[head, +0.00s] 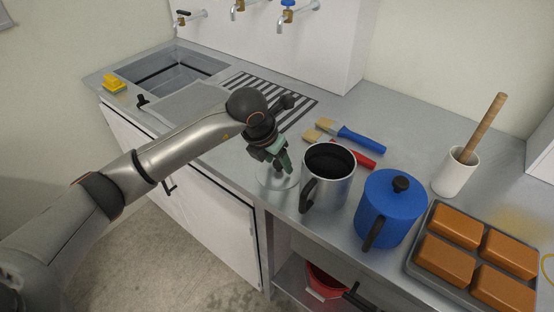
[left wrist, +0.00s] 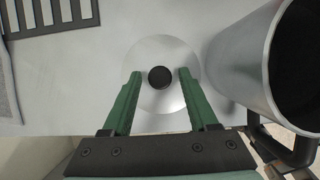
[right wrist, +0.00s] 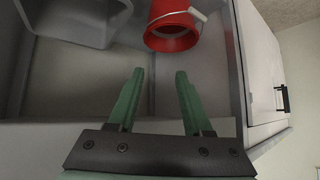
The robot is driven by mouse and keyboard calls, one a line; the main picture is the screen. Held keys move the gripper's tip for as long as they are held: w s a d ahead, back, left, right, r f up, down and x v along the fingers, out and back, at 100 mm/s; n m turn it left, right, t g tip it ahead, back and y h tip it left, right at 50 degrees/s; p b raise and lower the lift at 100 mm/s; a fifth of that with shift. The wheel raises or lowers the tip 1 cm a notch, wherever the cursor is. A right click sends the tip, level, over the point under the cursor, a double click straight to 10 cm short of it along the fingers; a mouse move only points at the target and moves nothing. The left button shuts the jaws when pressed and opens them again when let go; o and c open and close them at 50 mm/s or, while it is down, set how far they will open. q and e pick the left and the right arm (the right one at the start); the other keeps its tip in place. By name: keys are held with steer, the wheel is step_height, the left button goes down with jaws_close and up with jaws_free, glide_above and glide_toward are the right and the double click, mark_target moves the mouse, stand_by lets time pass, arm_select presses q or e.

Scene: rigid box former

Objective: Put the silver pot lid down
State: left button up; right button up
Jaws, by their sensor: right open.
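The silver pot lid (head: 268,181) lies flat on the steel counter, just left of the open silver pot (head: 334,190). In the left wrist view the lid (left wrist: 160,49) is a round disc with a black knob (left wrist: 160,77). My left gripper (head: 280,166) is over the lid, fingers apart. In the left wrist view the gripper (left wrist: 158,78) shows a gap on each side of the knob, so it holds nothing. The silver pot (left wrist: 255,70) stands close on the right there. My right gripper (right wrist: 160,76) is open and empty, low by the shelf space.
A blue lidded pot (head: 391,210) stands right of the silver pot. Brushes (head: 350,136) lie behind. A white crock (head: 455,172) and a tray of brown loaves (head: 413,272) are at the right. A red bucket (right wrist: 172,30) is ahead of my right gripper.

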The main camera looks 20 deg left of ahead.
arm_select(q)
steer(key=shift+o, duration=0.2)
steer(key=shift+r, duration=0.2)
steer(key=v, duration=1.2)
steer(key=shift+w, duration=0.1)
